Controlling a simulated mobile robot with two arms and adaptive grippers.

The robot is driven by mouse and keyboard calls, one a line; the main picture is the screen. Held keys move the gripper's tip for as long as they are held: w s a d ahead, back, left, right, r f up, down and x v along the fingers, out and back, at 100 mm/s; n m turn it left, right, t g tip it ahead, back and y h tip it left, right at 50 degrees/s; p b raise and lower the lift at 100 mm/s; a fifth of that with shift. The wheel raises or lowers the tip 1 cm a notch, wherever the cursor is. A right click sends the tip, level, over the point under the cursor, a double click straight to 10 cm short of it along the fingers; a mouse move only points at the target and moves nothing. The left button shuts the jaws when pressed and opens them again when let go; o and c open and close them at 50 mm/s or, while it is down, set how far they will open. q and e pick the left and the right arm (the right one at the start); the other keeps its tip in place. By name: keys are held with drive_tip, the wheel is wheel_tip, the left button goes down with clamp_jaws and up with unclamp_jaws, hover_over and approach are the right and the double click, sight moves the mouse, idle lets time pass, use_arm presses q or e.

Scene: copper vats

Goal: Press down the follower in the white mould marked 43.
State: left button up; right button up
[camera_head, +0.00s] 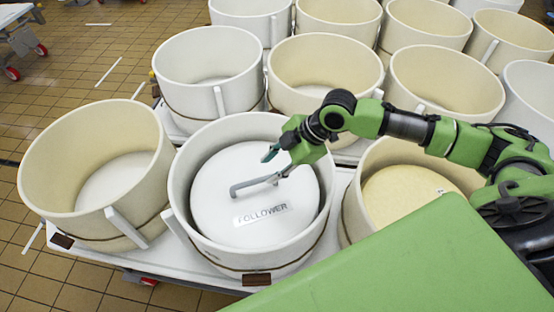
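A white round follower (250,210), labelled "FOLLOWER", sits inside a white mould (180,190) in the front row, its top below the mould's rim. A grey bar handle (252,184) stands on the follower. My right gripper (277,164) is over the follower at the handle's right end. One teal finger stands apart from the handle, and the fingers look open. I cannot tell whether the gripper touches the handle. I cannot read a number 43 on any mould. My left gripper is not in view.
A cream mould (45,170) stands to the left and another (352,212), holding a pale yellow disc (400,200), to the right. Several more moulds stand behind. A green surface (400,275) fills the lower right. Tiled floor (60,285) is clear at left.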

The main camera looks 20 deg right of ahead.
sight(255, 181)
drive_tip(key=x, duration=1)
drive_tip(key=shift+w+a+f, duration=0.15)
drive_tip(key=shift+w+f, duration=0.05)
drive_tip(key=shift+f, duration=0.1)
clamp_jaws()
drive_tip(key=shift+s+f, duration=0.4)
drive_tip(key=shift+f, duration=0.1)
idle(0.9)
drive_tip(key=shift+r+p, duration=0.15)
drive_tip(key=shift+p, duration=0.25)
idle(0.3)
drive_tip(key=shift+c, duration=0.4)
unclamp_jaws()
drive_tip(key=shift+o, duration=0.3)
drive_tip(key=shift+w, duration=0.2)
drive_tip(key=shift+r, duration=0.15)
